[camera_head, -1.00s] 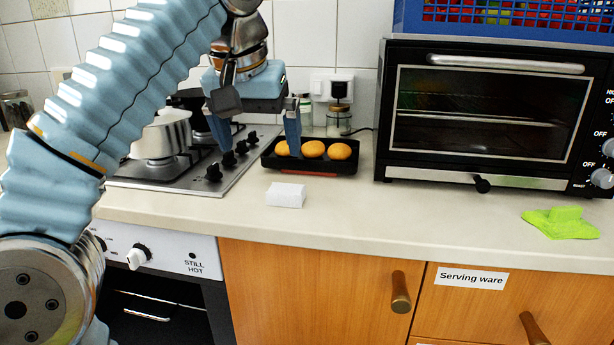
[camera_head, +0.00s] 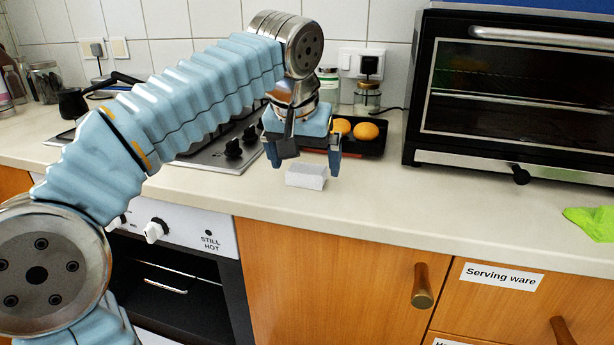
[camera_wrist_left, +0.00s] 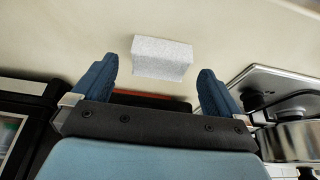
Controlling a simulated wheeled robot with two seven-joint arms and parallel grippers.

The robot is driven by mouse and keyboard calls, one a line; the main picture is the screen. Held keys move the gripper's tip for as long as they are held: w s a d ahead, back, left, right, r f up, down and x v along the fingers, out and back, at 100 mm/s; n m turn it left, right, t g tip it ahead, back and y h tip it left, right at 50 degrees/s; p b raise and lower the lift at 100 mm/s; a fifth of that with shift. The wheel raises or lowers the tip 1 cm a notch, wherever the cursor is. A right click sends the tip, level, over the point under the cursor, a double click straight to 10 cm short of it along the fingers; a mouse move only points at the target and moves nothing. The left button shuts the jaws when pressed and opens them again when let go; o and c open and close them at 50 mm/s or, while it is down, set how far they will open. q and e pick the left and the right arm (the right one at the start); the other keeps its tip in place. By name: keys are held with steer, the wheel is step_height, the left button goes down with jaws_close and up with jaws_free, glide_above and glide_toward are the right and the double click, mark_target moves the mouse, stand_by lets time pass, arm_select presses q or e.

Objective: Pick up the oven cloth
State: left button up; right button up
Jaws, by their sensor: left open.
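A small white folded block (camera_head: 306,176), cloth-like, lies on the worktop in front of the black tray; in the wrist view it is a pale speckled block (camera_wrist_left: 162,58). A bright green cloth (camera_head: 592,222) lies at the right edge, partly cut off. Which of the two is the oven cloth, the frames do not say. My left gripper (camera_head: 304,160) is open and empty, pointing down just above and behind the white block. In the wrist view, the block shows between and beyond the fingertips (camera_wrist_left: 158,72). My right gripper is not in view.
A black tray (camera_head: 372,148) with orange round items stands right behind my left gripper, partly hidden. The hob (camera_head: 215,155) is to the left, the toaster oven (camera_head: 510,100) to the right. Jars (camera_head: 367,98) stand at the wall. The worktop (camera_head: 440,210) front is clear.

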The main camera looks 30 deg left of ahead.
arm_select(q)
steer(key=shift+x, duration=1.15)
steer(key=shift+c, duration=0.3)
steer(key=c, duration=0.9)
steer(key=shift+r, duration=0.1)
steer(key=shift+r, duration=0.55)
steer(key=s+r, duration=0.8)
steer(key=s, duration=0.1)
steer(key=s+r, duration=0.3)
steer(key=s, duration=0.2)
steer(key=shift+a+r, duration=0.4)
